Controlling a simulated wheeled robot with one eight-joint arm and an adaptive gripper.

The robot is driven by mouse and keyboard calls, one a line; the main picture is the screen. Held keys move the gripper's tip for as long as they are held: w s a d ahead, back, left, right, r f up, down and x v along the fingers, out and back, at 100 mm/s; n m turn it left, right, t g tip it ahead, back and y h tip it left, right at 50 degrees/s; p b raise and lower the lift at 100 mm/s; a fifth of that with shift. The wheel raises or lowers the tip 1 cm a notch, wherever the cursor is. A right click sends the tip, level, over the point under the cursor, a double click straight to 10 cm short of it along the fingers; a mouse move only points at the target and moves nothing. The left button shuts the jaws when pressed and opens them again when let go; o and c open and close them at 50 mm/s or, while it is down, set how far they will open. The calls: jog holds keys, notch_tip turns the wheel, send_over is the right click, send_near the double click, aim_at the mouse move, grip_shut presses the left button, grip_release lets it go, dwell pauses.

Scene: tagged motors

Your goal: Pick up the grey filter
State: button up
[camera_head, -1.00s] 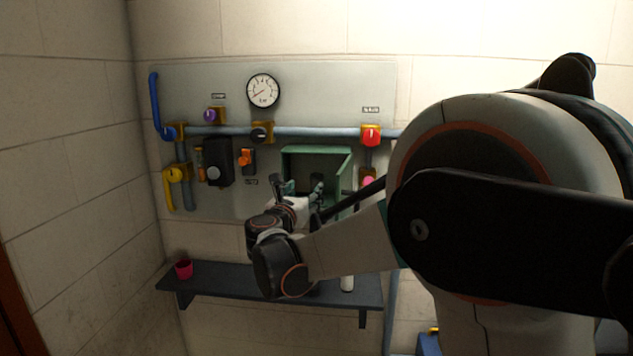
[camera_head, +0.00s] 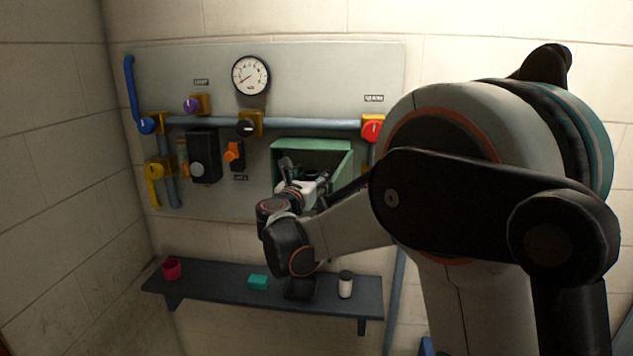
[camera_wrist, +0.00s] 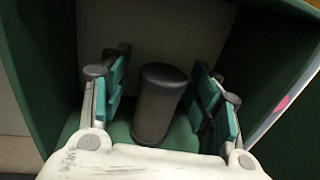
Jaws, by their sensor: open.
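The grey filter (camera_wrist: 159,105) is a dark grey cylinder with a darker top. In the wrist view it stands on the floor of the green box (camera_wrist: 205,50), in the middle of the picture. My gripper (camera_wrist: 160,90) is open, with one teal-padded finger on each side of the filter. Gaps show between the filter and both fingers. In the head view my gripper (camera_head: 303,172) reaches into the open front of the green box (camera_head: 312,144) on the wall panel. The filter is hard to make out there, mostly hidden by my gripper.
The box walls are close around my fingers. Pipes, a gauge (camera_head: 251,75), a red valve (camera_head: 373,128) and a black valve (camera_head: 248,126) surround the box. Below, a dark shelf (camera_head: 215,279) bears a magenta cup (camera_head: 171,268), a teal block (camera_head: 257,282), a black tray (camera_head: 301,288) and a white bottle (camera_head: 345,285).

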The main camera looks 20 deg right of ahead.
jog(key=shift+w+d, duration=0.15)
jog(key=shift+w, duration=0.05)
jog(key=shift+s+a+r, duration=0.25)
jog(key=shift+s+a, duration=0.05)
jog(key=shift+s, duration=0.25)
jog(key=c, duration=0.4)
jog(key=shift+w+d+f, duration=0.1)
jog(key=shift+w+d, duration=0.1)
jog(key=shift+w, duration=0.05)
jog(key=c, duration=0.7)
jog(key=shift+s+a, duration=0.1)
jog(key=shift+c, duration=0.2)
